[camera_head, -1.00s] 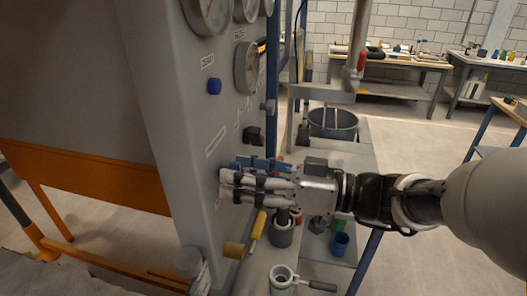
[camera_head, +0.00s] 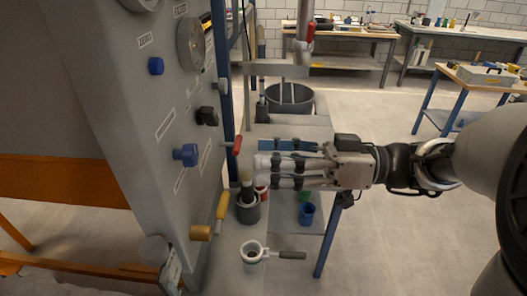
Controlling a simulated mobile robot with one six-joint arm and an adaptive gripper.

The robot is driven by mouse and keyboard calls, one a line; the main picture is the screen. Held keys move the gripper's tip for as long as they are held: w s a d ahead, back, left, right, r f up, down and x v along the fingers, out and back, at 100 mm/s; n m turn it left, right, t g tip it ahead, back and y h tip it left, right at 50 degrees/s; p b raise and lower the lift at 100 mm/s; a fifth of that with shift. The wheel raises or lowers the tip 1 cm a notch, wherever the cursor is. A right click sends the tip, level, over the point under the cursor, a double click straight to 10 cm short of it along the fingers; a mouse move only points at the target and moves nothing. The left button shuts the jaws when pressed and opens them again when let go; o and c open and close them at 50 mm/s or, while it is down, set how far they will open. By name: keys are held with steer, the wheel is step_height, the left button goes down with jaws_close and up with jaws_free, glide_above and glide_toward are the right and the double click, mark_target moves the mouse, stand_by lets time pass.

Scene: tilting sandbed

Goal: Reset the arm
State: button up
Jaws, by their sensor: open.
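My gripper (camera_head: 262,164) is in the middle of the head view, at the end of my arm coming in from the right. Its fingers point left towards the grey control panel (camera_head: 120,120). The gripper is open and I see nothing held in it. A gap lies between the fingertips and the panel. A blue valve knob (camera_head: 186,154) on the panel is in plain view left of the fingers, apart from them. A red-handled lever (camera_head: 236,145) stands just left of and above the fingertips.
A grey bucket (camera_head: 290,98) stands behind. Open floor (camera_head: 400,230) lies to the right.

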steer(key=s+f+m+g+h, duration=0.2)
steer(key=s+f+m+h, duration=0.4)
steer(key=s+f+h, duration=0.6)
steer(key=s+d+f+m+t+h, duration=0.1)
steer(key=d+m+t+h, duration=0.4)
steer(key=d, duration=0.6)
steer(key=m+h, duration=0.1)
steer(key=m, duration=0.1)
steer(key=shift+s+d+f+m, duration=0.15)
steer(key=shift+s+d+m, duration=0.15)
steer(key=shift+d, duration=0.1)
